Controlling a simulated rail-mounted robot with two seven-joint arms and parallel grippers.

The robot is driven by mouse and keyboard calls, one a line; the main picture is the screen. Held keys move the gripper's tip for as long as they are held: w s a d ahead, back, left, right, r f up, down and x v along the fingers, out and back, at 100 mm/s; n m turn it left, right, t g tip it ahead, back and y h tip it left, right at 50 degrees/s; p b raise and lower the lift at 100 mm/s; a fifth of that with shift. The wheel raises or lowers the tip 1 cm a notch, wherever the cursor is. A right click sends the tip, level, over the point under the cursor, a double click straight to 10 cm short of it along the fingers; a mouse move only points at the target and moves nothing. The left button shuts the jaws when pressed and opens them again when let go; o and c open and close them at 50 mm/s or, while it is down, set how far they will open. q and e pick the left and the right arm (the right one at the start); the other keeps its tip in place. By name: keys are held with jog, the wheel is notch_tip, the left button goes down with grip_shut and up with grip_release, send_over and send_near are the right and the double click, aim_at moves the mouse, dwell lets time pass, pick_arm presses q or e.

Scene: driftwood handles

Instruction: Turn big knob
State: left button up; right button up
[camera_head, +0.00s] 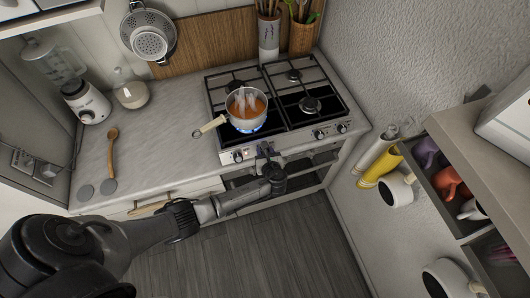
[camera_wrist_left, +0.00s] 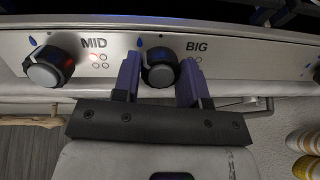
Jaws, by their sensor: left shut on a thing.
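The big knob (camera_wrist_left: 160,68) is a dark round dial beside the label BIG on the stove's front panel (camera_head: 292,141). In the left wrist view my left gripper (camera_wrist_left: 160,80) has one purple finger on each side of this knob and is shut on it. In the head view my left gripper (camera_head: 266,152) reaches the panel from the front and hides most of the knob. The knob's pointer is hard to read. My right gripper does not show.
The MID knob (camera_wrist_left: 48,67) sits just left of the big one. A steaming pot (camera_head: 246,108) stands over a blue flame, its pale handle (camera_head: 209,126) pointing left. A wooden spoon (camera_head: 112,150) lies on the counter. Mugs (camera_head: 397,190) hang at the right.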

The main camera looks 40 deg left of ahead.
pick_arm(q)
jog(key=shift+n, duration=0.3)
jog(key=n, duration=0.3)
jog(key=shift+n+g, duration=0.3)
jog(key=shift+n+g+y+b, duration=0.3)
jog(key=shift+n+b, duration=0.15)
jog(key=shift+n, duration=1.55)
jog(key=o, duration=0.9)
jog(key=shift+d, duration=0.15)
jog(key=v, duration=1.3)
jog(key=shift+s+d+r, duration=0.1)
jog(key=shift+d, duration=0.15)
